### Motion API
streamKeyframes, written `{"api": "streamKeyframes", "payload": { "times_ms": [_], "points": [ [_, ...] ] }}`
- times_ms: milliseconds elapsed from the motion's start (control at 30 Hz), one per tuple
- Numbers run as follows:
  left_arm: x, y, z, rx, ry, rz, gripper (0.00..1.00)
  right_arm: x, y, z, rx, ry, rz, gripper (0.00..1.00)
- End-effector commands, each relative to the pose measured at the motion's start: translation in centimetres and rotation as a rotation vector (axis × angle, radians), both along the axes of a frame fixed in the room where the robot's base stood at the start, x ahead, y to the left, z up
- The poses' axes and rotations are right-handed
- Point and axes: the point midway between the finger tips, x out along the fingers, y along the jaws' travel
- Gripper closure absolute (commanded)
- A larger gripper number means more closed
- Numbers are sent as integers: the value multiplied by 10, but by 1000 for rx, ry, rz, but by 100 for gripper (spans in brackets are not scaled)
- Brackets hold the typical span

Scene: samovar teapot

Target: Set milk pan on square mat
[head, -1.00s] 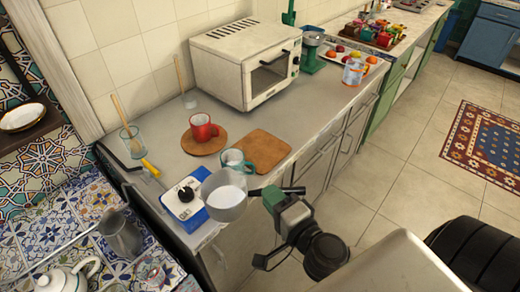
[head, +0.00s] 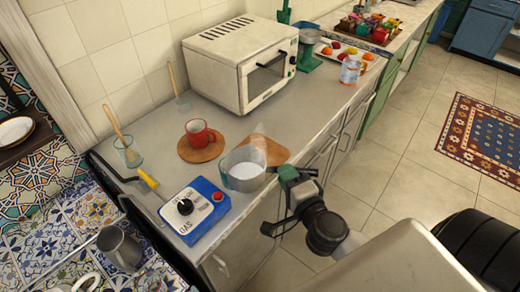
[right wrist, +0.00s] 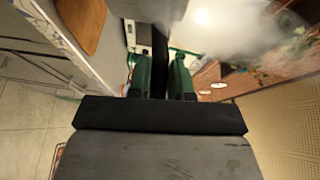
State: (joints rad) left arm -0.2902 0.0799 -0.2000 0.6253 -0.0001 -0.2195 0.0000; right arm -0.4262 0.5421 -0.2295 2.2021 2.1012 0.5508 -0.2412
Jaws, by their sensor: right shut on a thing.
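The milk pan (head: 243,172), a grey pan with white milk in it, is held up over the counter near its front edge, roughly level. My right gripper (head: 286,172) is shut on its dark handle, which shows between the green fingers (right wrist: 160,68) in the right wrist view. The square mat (head: 277,152) is a brown board on the counter just behind the pan, which hides part of it. The mat also shows at the upper left of the right wrist view (right wrist: 81,22). My left gripper is not in view.
A red mug (head: 198,132) stands on a round mat (head: 203,151) to the left. A blue box with a black knob (head: 195,210) lies in front. A white toaster oven (head: 235,65) stands behind. A glass with a wooden stick (head: 128,152) is at left.

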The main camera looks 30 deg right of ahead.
Motion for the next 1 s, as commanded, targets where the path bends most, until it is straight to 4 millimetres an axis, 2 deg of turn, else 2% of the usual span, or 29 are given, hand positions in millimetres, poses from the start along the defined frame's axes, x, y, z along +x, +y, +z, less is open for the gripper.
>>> {"api": "streamKeyframes", "payload": {
  "times_ms": [133, 300, 400, 500, 667, 1000],
  "points": [
    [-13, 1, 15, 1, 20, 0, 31, 11, -45, 6, -3, 2, -38, 100],
    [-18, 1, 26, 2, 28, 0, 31, 18, -98, 11, 5, 5, -80, 100],
    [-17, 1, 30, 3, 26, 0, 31, 19, -120, 14, 13, 5, -96, 100],
    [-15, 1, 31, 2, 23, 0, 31, 21, -131, 14, 17, 6, -106, 100],
    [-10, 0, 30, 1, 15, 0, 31, 36, -132, 4, 24, 4, -111, 100],
    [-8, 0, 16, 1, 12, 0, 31, 105, -108, -41, 25, 3, -112, 100]
  ]
}}
